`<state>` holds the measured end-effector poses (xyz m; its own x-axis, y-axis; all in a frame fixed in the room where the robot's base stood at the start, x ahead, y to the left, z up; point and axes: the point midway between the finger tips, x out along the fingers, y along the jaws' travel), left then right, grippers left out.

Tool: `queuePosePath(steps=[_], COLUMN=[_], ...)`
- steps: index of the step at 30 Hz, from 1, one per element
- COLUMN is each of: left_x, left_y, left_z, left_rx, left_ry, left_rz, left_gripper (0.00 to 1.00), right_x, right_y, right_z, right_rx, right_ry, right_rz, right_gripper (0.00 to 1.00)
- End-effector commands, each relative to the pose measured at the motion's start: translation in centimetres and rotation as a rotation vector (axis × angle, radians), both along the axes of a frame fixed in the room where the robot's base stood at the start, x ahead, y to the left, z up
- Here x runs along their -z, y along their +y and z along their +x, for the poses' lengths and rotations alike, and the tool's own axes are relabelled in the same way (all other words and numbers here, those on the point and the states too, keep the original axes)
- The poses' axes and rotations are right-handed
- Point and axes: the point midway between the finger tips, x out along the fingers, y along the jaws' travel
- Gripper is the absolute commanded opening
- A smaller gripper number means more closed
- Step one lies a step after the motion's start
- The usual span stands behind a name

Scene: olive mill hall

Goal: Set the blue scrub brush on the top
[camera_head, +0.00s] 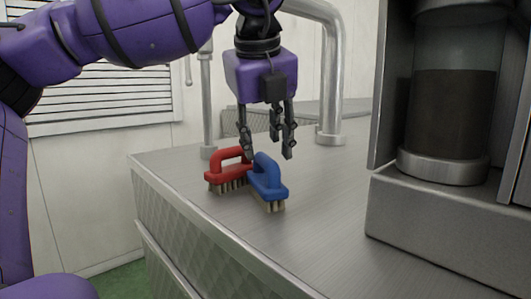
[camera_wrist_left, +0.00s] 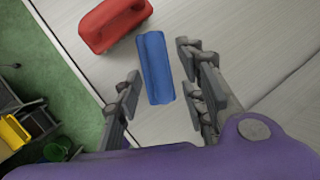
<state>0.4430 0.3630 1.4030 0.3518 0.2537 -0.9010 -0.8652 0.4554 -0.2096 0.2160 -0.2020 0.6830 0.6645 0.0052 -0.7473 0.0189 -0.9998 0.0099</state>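The blue scrub brush (camera_head: 268,181) stands bristles down on the steel top (camera_head: 330,215), near its left edge. The red brush (camera_head: 224,171) stands just behind and left of it, very close. The left gripper (camera_head: 268,148) points down over the blue brush, open and empty, its fingertips about level with the top of the handle. In the left wrist view the blue brush (camera_wrist_left: 155,68) lies between the lines of the gripper's two open fingers (camera_wrist_left: 158,75), with no finger seen pressing on it. The right gripper is in neither view.
A steel machine with a dark-filled glass cylinder (camera_head: 450,110) stands at the right. Steel pipes (camera_head: 330,80) rise behind the brushes. The top is bare between brushes and machine. Its left edge drops to a green floor (camera_wrist_left: 55,90).

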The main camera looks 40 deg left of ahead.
Motion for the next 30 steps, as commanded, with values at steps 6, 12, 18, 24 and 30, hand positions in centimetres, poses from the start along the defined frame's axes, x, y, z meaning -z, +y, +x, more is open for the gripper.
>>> queuePosePath(steps=[6,12,18,24,30], left_x=[-4.5,-7.2,-8.1,-8.1,-7.5], left_y=[-1.3,-2.0,-2.3,-2.3,-2.2], left_z=[-1.6,-2.7,-3.1,-3.2,-2.8], left_rx=[-0.001,-0.001,0.0,0.0,0.012], left_ry=[-0.003,-0.001,0.0,0.0,0.008], left_rz=[0.003,0.001,0.0,0.0,-0.018], left_gripper=[0.38,0.38,0.38,0.38,0.38], right_x=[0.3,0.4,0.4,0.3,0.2], right_y=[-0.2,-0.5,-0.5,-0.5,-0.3], right_z=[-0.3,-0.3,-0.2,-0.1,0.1], right_rx=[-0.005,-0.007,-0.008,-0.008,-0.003], right_ry=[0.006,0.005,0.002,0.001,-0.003], right_rz=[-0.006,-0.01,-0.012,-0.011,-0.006], right_gripper=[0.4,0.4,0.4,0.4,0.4])
